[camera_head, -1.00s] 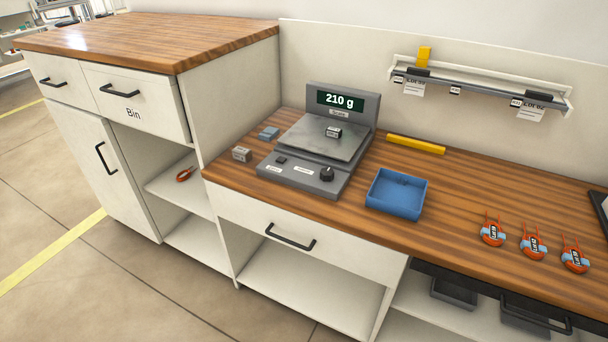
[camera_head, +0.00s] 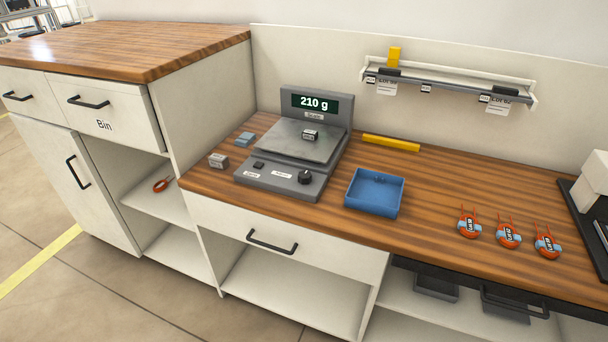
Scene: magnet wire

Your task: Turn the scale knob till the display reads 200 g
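The grey scale (camera_head: 283,183) stands on the wooden counter. Its display (camera_head: 314,103) reads 210 g. The black scale knob (camera_head: 305,177) sits at the right of the scale's front panel, with a small black button (camera_head: 258,165) to its left. A small dark block with a white label (camera_head: 310,134) rests on the scale plate (camera_head: 296,143). Neither of my grippers shows in the head view.
A blue tray (camera_head: 374,207) stands right of the scale. A yellow bar (camera_head: 391,143) lies behind it. A small grey block (camera_head: 218,161) and a blue block (camera_head: 245,139) lie left of the scale. Several orange-red coils (camera_head: 508,236) lie at the right. A wall rail (camera_head: 450,92) hangs above.

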